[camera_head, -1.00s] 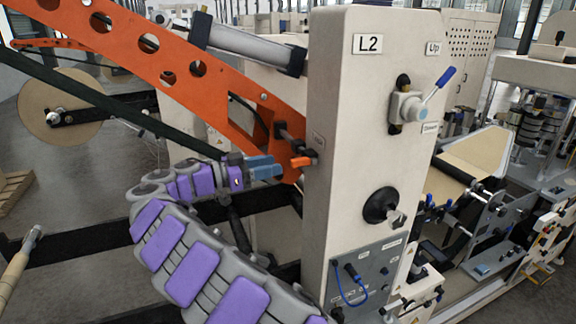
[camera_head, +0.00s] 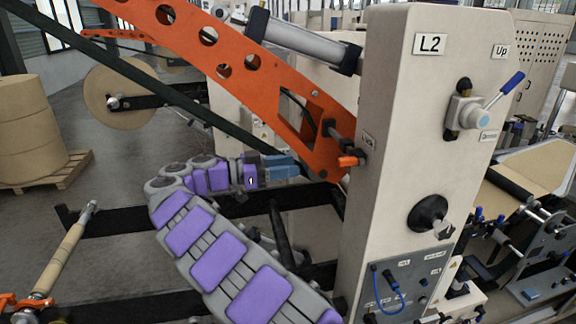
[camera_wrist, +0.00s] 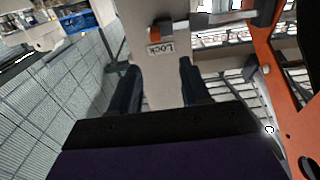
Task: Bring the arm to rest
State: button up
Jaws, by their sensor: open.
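My arm with purple pads rises from the bottom of the head view and bends at the left. My gripper (camera_head: 282,167) points right toward the beige L2 column (camera_head: 400,130), a little left of and below the orange lock handle (camera_head: 350,161). I cannot tell the exact gap to the column. In the wrist view my gripper (camera_wrist: 156,84) has two dark fingers spread apart with nothing between them. The Lock label (camera_wrist: 161,48) and the orange lock handle (camera_wrist: 154,31) show beyond the fingertips.
The orange perforated arm (camera_head: 215,55) slopes down to the column just above my gripper. A lever switch (camera_head: 467,112), a black knob (camera_head: 428,214) and a socket panel (camera_head: 405,285) are on the column. Dark frame bars (camera_head: 120,225) run behind my arm. Kraft rolls (camera_head: 25,130) stand on a pallet at left.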

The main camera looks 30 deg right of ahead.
jog(key=shift+s, duration=0.1)
dwell(0.5)
jog(key=s+d+f+n+y+b, duration=0.2)
jog(key=s+f+n+y+b, duration=0.4)
jog(key=s, duration=0.5)
jog(key=s+d+f+n+y+b, duration=0.2)
jog(key=s+f+n+b, duration=0.15)
jog(key=s+f, duration=0.6)
jog(key=s+a+f+n+t+y+b, duration=0.2)
jog(key=s+a+f+n+y+b, duration=0.5)
jog(key=s+a+f, duration=1.2)
jog(key=s+n+y, duration=0.2)
jog(key=n, duration=0.2)
jog(key=shift+s+a+y, duration=0.2)
jog(key=shift+a+y, duration=0.1)
jog(key=shift+d, duration=0.1)
